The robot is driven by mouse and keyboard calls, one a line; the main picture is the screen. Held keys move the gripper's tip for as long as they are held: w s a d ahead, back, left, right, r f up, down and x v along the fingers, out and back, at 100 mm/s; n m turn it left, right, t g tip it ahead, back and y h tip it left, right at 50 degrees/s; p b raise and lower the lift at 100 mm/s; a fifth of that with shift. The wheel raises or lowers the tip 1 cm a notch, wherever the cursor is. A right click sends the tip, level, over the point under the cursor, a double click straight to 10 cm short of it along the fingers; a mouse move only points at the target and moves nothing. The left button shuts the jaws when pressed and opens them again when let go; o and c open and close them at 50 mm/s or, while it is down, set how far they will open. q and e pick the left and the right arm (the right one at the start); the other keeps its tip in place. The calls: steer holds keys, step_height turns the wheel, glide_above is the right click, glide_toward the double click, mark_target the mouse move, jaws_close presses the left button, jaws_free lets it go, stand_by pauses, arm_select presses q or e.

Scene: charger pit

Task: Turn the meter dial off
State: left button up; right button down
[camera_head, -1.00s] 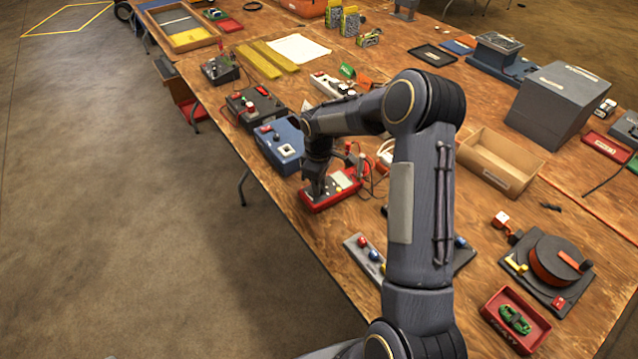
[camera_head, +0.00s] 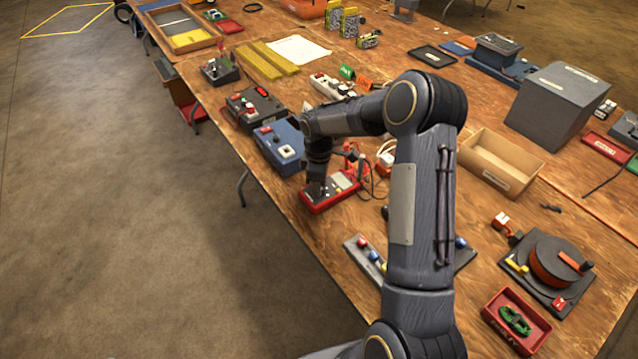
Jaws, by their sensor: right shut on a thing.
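The meter looks to be the red box with a grey top (camera_head: 343,184) near the table's front edge, beside the blue box. My right gripper (camera_head: 318,190) points down onto the left part of its top. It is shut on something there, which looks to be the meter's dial. The fingers hide the dial, so I cannot tell which way it is turned. My right forearm hides part of the table behind the meter. My left gripper is not in view.
A blue box (camera_head: 281,147) and a dark box with a red part (camera_head: 254,106) stand left of the meter. Red probes and dark cables (camera_head: 363,170) lie close behind it. A grey strip with coloured knobs (camera_head: 364,257) lies nearer. The floor at left is clear.

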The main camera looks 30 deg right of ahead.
steer(key=c, duration=1.2)
jaws_free()
step_height(320, 180, up, 7)
steer(key=shift+w+r, duration=0.1)
steer(key=shift+r, duration=0.35)
